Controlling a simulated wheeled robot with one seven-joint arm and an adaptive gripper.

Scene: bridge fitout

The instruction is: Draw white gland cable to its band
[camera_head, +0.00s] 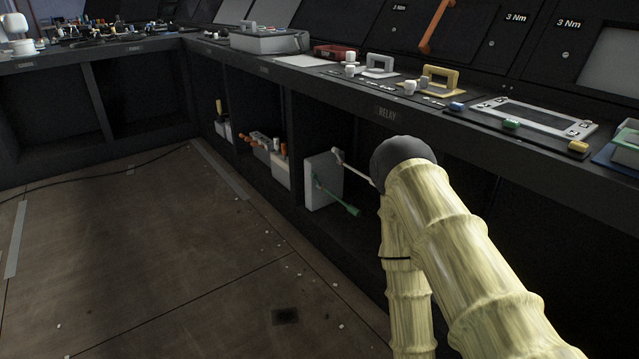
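A pale grey box (322,181) stands in the open bay under the console counter, below the RELAY label. A white cable (352,167) sticks out from its upper right side and slopes down to the right, where my arm hides its far end. I cannot make out a band on the white cable. My arm comes in from the lower right, bends at a dark joint and runs down out of the picture. My gripper is not in view.
The counter (386,112) carries a yellow-handled block (440,80), a grey-handled block (379,66), a red tray (334,52) and a framed panel (533,117). Bins with orange-handled tools (268,150) stand left of the box. The floor (150,260) at left is mostly clear; a thin dark cable crosses it.

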